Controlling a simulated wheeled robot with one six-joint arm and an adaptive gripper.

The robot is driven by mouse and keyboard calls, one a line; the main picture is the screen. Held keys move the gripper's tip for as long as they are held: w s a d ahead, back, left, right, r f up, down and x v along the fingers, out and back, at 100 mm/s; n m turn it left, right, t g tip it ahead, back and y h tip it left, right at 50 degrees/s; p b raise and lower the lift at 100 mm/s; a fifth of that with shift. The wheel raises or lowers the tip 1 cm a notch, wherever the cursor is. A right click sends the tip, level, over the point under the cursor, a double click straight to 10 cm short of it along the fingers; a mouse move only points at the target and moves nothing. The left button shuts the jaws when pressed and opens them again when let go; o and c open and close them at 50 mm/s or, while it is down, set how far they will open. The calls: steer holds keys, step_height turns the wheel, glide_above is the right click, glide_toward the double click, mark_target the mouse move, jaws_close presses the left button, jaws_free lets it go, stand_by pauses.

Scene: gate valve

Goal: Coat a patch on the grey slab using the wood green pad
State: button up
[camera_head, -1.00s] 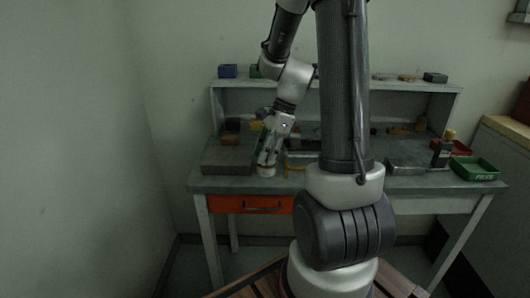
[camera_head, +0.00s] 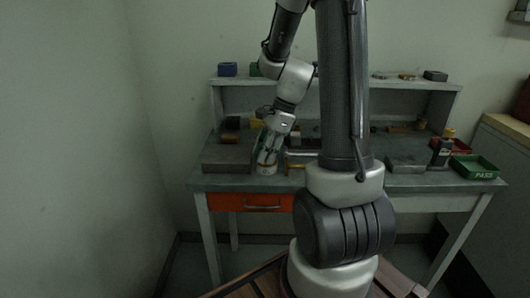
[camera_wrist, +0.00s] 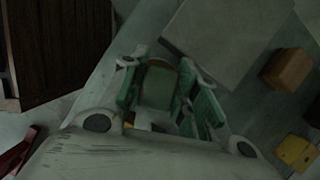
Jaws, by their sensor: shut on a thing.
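The grey slab (camera_head: 227,158) lies flat at the left end of the bench top. It also shows at the top of the wrist view (camera_wrist: 225,35). My gripper (camera_head: 266,170) points down just right of the slab, near the bench's front edge. In the wrist view its greenish fingers (camera_wrist: 168,92) are shut on the wood green pad (camera_wrist: 159,84), which shows a green body with a tan edge. The gripper and pad appear beside the slab, not over it. The pad's working face and its height over the bench are hidden.
A brown block (camera_wrist: 287,69) and a yellow block (camera_wrist: 296,150) lie beyond the slab. An orange drawer (camera_head: 250,202) is below the bench top. At the right stand a grey block (camera_head: 405,166), a dark bottle (camera_head: 441,152) and a green tray (camera_head: 474,170). A shelf (camera_head: 300,83) runs behind.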

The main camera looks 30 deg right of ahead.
steer(key=shift+r, duration=3.5)
